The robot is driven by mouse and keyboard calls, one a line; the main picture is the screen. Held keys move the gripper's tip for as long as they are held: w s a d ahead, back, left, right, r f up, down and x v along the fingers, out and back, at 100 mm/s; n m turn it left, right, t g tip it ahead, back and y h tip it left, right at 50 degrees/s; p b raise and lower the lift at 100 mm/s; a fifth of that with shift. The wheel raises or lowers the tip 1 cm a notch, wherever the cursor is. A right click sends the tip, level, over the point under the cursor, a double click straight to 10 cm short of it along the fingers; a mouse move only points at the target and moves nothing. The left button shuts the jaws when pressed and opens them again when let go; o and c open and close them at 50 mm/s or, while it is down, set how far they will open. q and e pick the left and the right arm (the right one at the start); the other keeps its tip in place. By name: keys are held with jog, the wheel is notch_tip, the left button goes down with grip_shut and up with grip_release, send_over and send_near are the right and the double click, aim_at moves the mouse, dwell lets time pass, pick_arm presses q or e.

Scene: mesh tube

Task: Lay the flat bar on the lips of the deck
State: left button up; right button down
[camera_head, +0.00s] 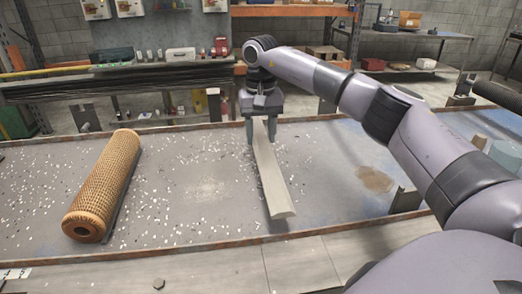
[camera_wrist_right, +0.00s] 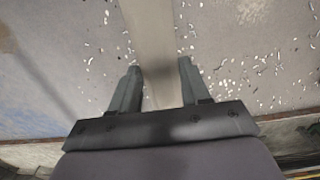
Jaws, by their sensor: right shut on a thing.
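The flat bar (camera_head: 270,180) is a long, pale grey strip over the right-middle of the deck (camera_head: 205,215). It runs from the far side toward the near lip (camera_head: 190,250), and its near end stops short of that lip in the picture. My right gripper (camera_head: 260,132) is shut on the bar near its far end, fingers pointing down. In the right wrist view the bar (camera_wrist_right: 155,40) runs between the two fingers (camera_wrist_right: 158,85). I cannot tell how high the bar is above the deck. My left gripper is not in view.
An orange-brown mesh tube (camera_head: 103,185) lies on the deck at left. Pale chips are scattered over the deck. A grey upright piece (camera_head: 405,200) stands near the right end. A small nut-like piece (camera_head: 159,284) lies on the near surface. Shelving (camera_head: 290,10) stands behind.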

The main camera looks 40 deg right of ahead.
aim_at(261, 139)
jog(key=shift+f, duration=2.4)
jog(key=c, duration=0.5)
grip_release()
jog(key=shift+f, duration=0.2)
notch_tip(261, 139, up, 12)
jog(key=shift+r, duration=0.15)
